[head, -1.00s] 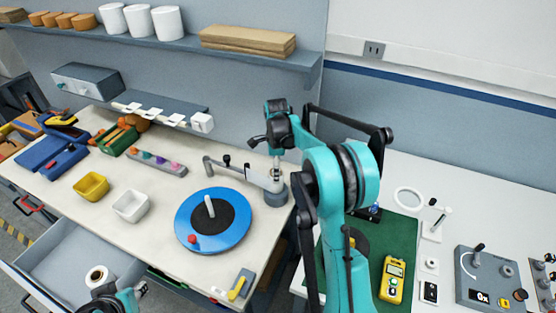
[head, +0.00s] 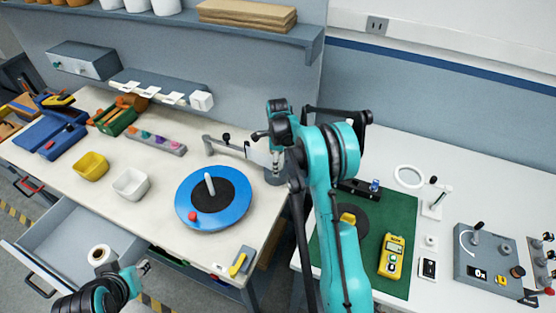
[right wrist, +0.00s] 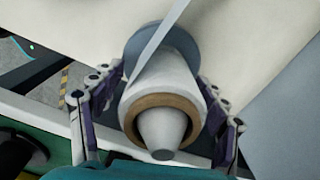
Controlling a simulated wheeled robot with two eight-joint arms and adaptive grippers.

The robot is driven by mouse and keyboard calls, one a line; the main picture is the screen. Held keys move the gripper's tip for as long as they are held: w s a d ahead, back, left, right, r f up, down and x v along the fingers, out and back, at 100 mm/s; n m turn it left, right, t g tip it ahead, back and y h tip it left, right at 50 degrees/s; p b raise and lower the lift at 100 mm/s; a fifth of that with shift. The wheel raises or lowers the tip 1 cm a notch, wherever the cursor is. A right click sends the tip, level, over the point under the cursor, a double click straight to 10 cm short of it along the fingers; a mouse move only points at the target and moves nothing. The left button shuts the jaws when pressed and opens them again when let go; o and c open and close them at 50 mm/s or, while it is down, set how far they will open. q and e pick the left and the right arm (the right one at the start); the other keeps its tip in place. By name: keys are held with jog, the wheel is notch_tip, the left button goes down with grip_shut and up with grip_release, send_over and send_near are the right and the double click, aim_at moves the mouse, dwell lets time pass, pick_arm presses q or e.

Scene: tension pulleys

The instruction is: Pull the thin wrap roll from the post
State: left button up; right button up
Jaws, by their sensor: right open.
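In the right wrist view, a white wrap roll (right wrist: 160,85) with a brown core sits around a grey tapered post (right wrist: 163,130), whose tip points toward the camera. A pale strip runs up from the roll. My right gripper (right wrist: 160,76) is open, with one finger on each side of the roll; I cannot tell whether they touch it. In the head view, my right gripper (head: 271,142) is above the post's grey base (head: 276,176) and largely hides the roll. My left gripper (head: 142,268) is at lower left, by the table's front edge, its jaws too small to read.
A blue turntable (head: 213,222) with an upright white peg is left of the post. A yellow bin (head: 91,167) and a white bin (head: 131,184) stand farther left. A yellow meter (head: 396,250) lies on the right bench.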

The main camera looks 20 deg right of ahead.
jog(key=c, duration=1.3)
jog(key=shift+r+p, duration=0.85)
jog(key=shift+r, duration=1)
jog(key=shift+r+p, duration=0.9)
jog(key=shift+r, duration=0.8)
jog(key=shift+r+p, duration=0.85)
jog(key=shift+r, duration=0.9)
